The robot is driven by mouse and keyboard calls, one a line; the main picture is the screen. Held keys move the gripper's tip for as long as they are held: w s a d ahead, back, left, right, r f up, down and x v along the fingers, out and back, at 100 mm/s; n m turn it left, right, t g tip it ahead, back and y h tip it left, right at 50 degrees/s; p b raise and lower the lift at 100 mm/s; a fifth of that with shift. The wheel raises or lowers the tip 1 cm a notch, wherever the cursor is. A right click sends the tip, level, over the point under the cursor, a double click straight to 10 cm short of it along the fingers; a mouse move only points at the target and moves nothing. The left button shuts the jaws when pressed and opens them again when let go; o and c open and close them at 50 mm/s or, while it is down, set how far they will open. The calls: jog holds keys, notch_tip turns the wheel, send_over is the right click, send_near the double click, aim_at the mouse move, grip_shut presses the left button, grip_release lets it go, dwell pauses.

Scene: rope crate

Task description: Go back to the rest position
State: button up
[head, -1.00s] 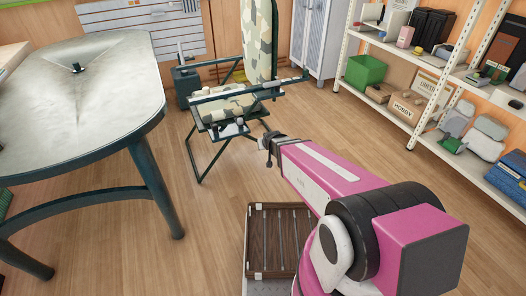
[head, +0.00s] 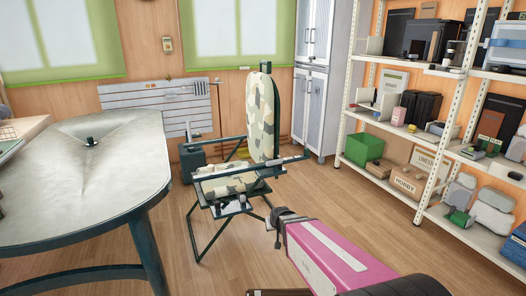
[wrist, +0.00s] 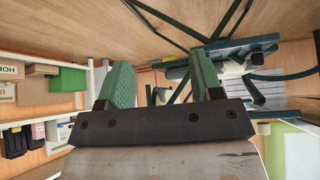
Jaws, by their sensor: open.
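My pink arm reaches forward from the bottom of the head view, and my gripper (head: 278,224) is at its far end, over the wooden floor. In the wrist view my gripper (wrist: 164,84) shows two green fingers spread apart, with no object held between them. The brown crate (head: 268,292) shows only as a thin strip at the bottom edge of the head view, so its inside is hidden. No rope can be made out.
A grey-topped table (head: 85,180) stands at the left. A camouflage folding chair (head: 262,125) stands ahead, beyond my gripper. White shelves (head: 440,150) with boxes and a green bin (head: 363,147) line the right. Wooden floor (head: 345,205) is clear between chair and shelves.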

jog(key=s+d+r+m+g, duration=0.1)
jog(key=s+d+r+g, duration=0.2)
jog(key=s+d, duration=0.3)
jog(key=s+d+r+m+g+h, duration=0.1)
jog(key=s+d+r+g, duration=0.3)
jog(key=s+d, duration=0.2)
jog(key=shift+s+d, duration=0.35)
jog(key=shift+s, duration=0.25)
jog(key=shift+f, duration=0.1)
dwell(0.9)
